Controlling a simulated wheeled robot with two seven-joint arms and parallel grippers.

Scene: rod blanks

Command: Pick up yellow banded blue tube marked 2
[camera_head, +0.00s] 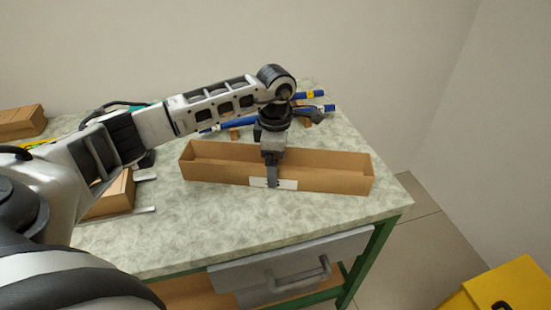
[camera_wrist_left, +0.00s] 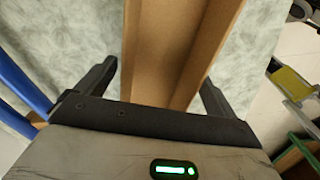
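Blue tubes lie at the back of the table, partly hidden behind my left arm. The end of the rear tube (camera_head: 318,94) shows a yellow band near it. The end of a second blue tube (camera_head: 328,107) shows just in front of it. I cannot read any number on them. My left gripper (camera_head: 272,184) is over the long cardboard box, in front of the tubes. In the left wrist view its fingers (camera_wrist_left: 156,85) are spread apart, with the box beyond and nothing held. Blue tubes (camera_wrist_left: 22,85) show at that view's left edge. My right gripper is not in view.
The long open cardboard box (camera_head: 340,183) with a white label (camera_head: 290,184) stands mid-table and looks empty. More cardboard boxes (camera_head: 20,122) are at the left. A yellow object (camera_head: 505,287) stands on the floor at right. The front of the table is clear.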

